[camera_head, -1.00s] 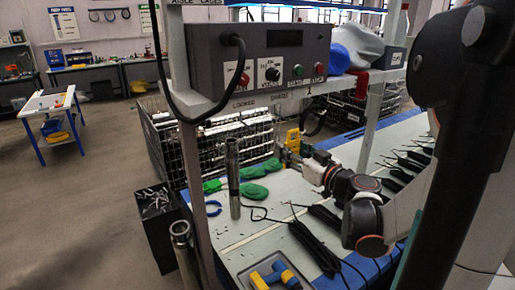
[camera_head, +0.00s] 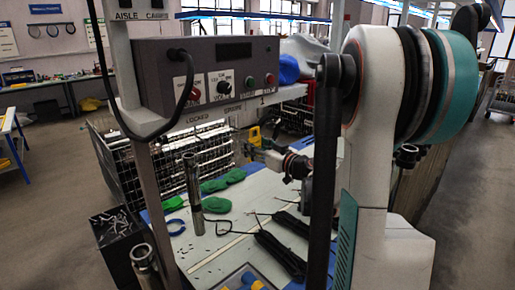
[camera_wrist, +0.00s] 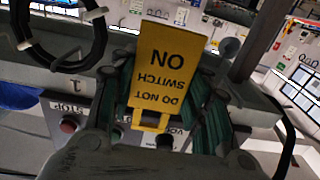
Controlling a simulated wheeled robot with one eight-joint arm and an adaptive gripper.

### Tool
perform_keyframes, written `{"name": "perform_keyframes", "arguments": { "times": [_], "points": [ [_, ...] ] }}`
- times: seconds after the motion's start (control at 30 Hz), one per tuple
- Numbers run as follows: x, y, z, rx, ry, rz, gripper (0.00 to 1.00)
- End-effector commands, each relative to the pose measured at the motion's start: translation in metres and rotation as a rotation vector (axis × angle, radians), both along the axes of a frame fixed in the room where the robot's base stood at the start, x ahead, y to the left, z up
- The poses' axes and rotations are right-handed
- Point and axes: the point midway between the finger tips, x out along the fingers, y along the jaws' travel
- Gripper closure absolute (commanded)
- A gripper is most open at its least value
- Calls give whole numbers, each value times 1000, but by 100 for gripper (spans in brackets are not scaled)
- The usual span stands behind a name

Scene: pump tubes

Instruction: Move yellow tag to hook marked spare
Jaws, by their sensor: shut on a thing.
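The yellow tag (camera_wrist: 162,68) reads "DO NOT SWITCH ON", upside down in the wrist view. Its looped end lies between the green-padded fingers of my gripper (camera_wrist: 158,112), which is shut on it. In the head view, the yellow tag (camera_head: 254,135) is small, at the tip of my gripper (camera_head: 255,146), below and right of the "SPARE" label (camera_head: 229,107). The "LOCKED" label (camera_head: 197,118) is left of it and a "1" label (camera_head: 262,98) right of it, on the shelf edge. The spare hook itself cannot be made out.
The grey control box (camera_head: 210,75) sits on the shelf above the labels. A black ring (camera_wrist: 62,35) hangs near the "1" label in the wrist view. A metal tube (camera_head: 193,190) stands on the bench, with green pads (camera_head: 215,186) beside it. My arm hides the bench's right side.

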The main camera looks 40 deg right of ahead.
Motion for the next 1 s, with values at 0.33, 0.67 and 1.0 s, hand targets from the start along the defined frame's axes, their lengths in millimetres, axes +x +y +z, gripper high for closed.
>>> {"name": "perform_keyframes", "arguments": {
  "times": [0.33,0.67,1.0],
  "points": [
    [19,1,-2,0,0,1,80],
    [37,1,-3,0,0,0,80],
    [55,2,-5,0,0,0,80]
  ]
}}
